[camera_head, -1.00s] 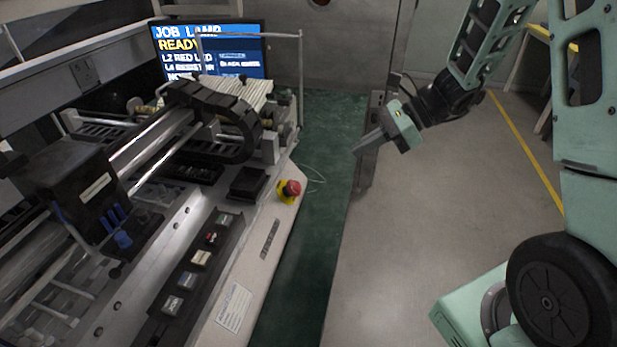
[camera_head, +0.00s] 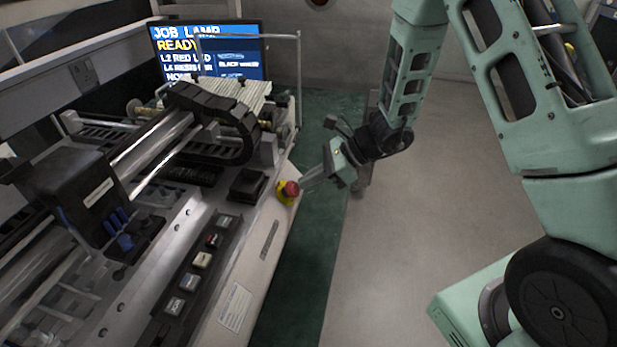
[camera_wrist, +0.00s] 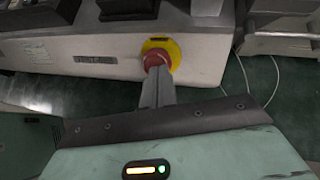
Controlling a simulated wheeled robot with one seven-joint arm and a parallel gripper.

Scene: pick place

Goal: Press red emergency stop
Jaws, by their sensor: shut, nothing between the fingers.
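The red emergency stop (camera_head: 291,188) is a red mushroom button on a yellow base (camera_head: 284,196) at the right front edge of the machine. In the wrist view the red button (camera_wrist: 155,57) sits on a yellow round plate (camera_wrist: 173,49) on the machine's side of the frame. My gripper (camera_head: 303,186) is shut and empty, with its fingertips right at the button from the right. In the wrist view my shut fingers (camera_wrist: 155,78) overlap the lower part of the button. I cannot tell whether they touch it or whether it is pressed in.
The machine's panel (camera_head: 198,262) has several small push buttons left of the stop. A black block (camera_head: 247,184) stands close behind it. A screen (camera_head: 210,52) reading "READY" is at the back. Green floor (camera_head: 318,215) lies open to the right.

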